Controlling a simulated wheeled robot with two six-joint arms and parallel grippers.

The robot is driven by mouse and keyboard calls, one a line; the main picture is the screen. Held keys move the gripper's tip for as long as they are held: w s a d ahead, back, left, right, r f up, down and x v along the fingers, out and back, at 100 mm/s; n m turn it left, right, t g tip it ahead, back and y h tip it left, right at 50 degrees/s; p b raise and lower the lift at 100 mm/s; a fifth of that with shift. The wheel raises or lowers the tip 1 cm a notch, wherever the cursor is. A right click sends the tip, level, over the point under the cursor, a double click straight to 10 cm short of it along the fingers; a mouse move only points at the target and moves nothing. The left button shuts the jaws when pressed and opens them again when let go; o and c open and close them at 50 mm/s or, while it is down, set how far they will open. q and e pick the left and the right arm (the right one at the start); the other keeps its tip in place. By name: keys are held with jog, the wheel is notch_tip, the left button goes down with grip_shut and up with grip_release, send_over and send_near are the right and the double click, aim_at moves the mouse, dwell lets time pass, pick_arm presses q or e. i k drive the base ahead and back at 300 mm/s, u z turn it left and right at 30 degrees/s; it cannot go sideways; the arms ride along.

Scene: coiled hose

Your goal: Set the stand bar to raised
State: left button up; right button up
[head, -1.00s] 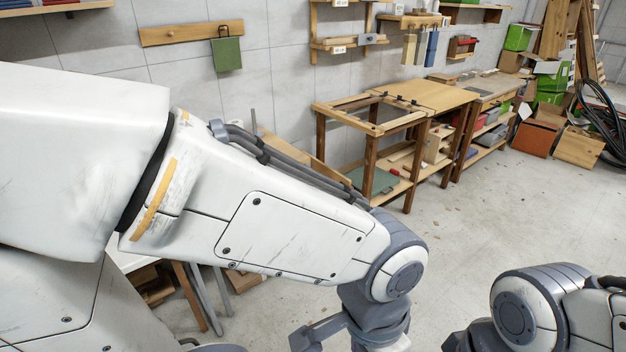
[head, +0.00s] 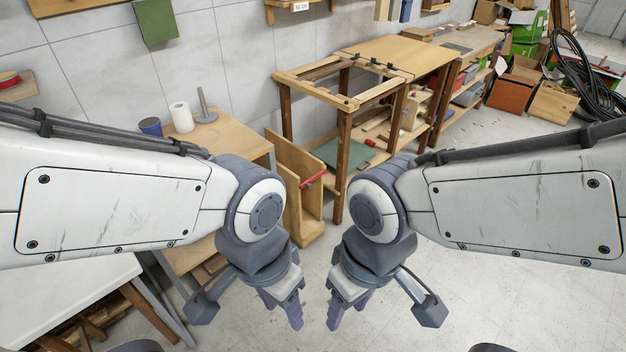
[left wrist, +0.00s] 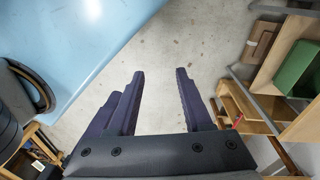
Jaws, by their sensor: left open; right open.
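My left gripper (head: 284,306) hangs fingers-down over bare floor in the head view. Its two dark fingers are apart and empty in the left wrist view (left wrist: 160,90). My right gripper (head: 347,306) hangs beside it, also open, with nothing between its fingers. Neither gripper touches anything. I cannot pick out the stand bar for certain in either view. A coiled black hose (head: 588,85) is at the far right back, well away from both grippers.
A wooden side table (head: 235,136) with a paper roll (head: 181,117) stands behind my left arm. An upright wooden carrier with a red bar (head: 314,180) stands by the open-frame bench (head: 341,130). Cardboard boxes (head: 552,101) are at the back right. The right floor is clear.

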aim_at(307, 183)
jog(key=z, duration=0.7)
jog(key=i, duration=1.15)
jog(key=u, duration=0.45)
